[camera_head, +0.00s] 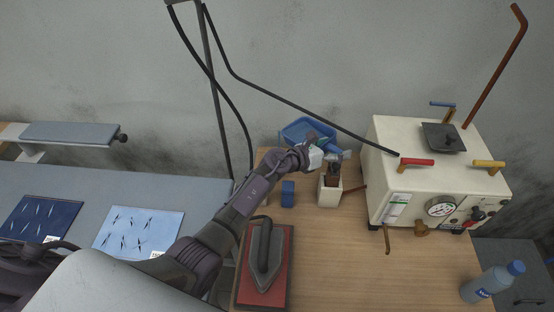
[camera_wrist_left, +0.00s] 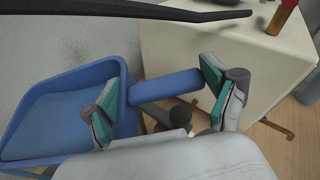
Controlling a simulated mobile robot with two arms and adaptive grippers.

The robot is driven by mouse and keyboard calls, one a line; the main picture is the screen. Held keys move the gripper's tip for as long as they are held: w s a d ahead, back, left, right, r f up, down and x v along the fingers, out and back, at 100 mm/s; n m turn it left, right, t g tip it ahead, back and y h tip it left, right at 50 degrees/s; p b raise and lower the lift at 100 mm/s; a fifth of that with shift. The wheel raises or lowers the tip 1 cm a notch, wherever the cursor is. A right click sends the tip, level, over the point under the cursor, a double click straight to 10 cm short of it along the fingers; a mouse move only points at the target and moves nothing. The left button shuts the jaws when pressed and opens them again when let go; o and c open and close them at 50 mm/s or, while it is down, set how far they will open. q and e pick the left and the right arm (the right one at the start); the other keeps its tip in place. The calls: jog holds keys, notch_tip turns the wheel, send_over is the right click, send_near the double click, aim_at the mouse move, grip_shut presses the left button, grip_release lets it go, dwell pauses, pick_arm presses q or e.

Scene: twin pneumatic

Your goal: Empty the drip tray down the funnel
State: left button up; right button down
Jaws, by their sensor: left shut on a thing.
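The blue drip tray (camera_head: 293,133) is at the back of the wooden table, by the wall. In the left wrist view its hollow (camera_wrist_left: 60,105) fills the left side, and its thick round handle (camera_wrist_left: 165,86) points right. My left gripper (camera_head: 318,157) is at the handle and shut on it. In the wrist view its two green-padded fingers (camera_wrist_left: 167,98) stand on either side of the handle. I cannot tell whether the tray touches the table or holds liquid. My right gripper is not in view.
A cream boiler (camera_head: 395,140) with red and yellow handles stands right. A white box (camera_head: 330,195) holding dark items stands below my gripper, beside a small blue block (camera_head: 288,194). An iron (camera_head: 265,255) rests on a red pad.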

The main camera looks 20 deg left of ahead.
aim_at(325, 147)
pick_arm(q)
jog(key=shift+a+r+b, duration=0.1)
jog(key=shift+a+b, duration=0.05)
jog(key=shift+b, duration=0.15)
dwell(1.0)
jog(key=shift+a+n+h+b, duration=0.25)
jog(key=shift+n+h+b, duration=0.05)
jog(key=shift+b, duration=0.25)
dwell(1.1)
jog(key=shift+a+n+t+b, duration=0.4)
jog(key=shift+a+b, duration=0.1)
jog(key=shift+b, duration=0.5)
dwell(1.6)
jog(key=shift+w+a+f+n+h+b, duration=0.1)
jog(key=shift+a+f+n+h+b, duration=0.55)
jog(key=shift+b, duration=0.9)
dwell(0.8)
